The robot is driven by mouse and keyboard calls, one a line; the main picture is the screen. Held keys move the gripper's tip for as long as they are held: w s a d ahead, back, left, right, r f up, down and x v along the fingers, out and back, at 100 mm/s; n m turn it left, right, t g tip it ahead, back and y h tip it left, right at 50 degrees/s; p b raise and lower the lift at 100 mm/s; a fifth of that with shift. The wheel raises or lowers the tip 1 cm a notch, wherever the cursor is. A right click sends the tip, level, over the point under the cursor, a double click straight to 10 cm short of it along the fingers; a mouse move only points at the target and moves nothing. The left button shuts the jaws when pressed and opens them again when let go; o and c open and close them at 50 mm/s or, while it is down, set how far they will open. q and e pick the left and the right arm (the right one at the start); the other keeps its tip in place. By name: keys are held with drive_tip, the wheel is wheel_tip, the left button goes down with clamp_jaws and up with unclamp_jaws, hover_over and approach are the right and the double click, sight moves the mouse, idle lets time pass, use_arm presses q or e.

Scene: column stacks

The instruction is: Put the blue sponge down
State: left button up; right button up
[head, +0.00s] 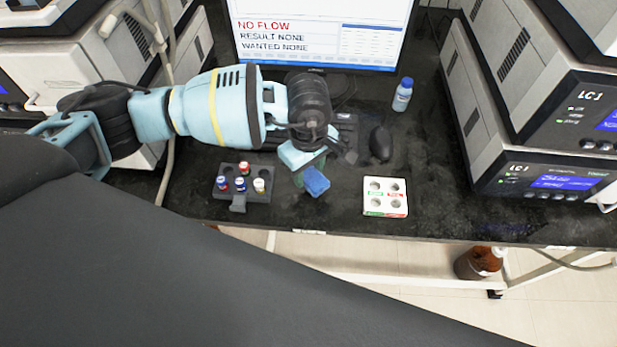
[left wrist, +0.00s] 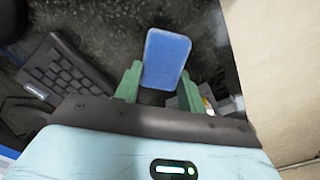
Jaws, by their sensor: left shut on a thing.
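The blue sponge (head: 316,181) is in my left gripper (head: 306,176), over the dark bench between the grey vial rack and the white tray. In the left wrist view the sponge (left wrist: 166,59) stands between the two green fingers of my left gripper (left wrist: 160,82), which are shut on it. Whether the sponge touches the bench top cannot be told. My right gripper is not in view.
A dark grey rack (head: 259,195) with several vials is left of the sponge, a white tray (head: 385,210) right. Behind are a mouse (head: 381,143), a keyboard (left wrist: 62,78), a blue-capped bottle (head: 402,95) and a monitor (head: 318,30). Stacked instruments (head: 545,110) stand right. The bench's front edge is close.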

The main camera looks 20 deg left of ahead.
sight(309, 174)
use_arm(q)
drive_tip(key=shift+f, duration=1.75)
drive_tip(key=shift+f, duration=0.2)
drive_tip(key=o, duration=0.9)
drive_tip(key=shift+o, duration=0.2)
drive_tip(key=shift+r, duration=0.1)
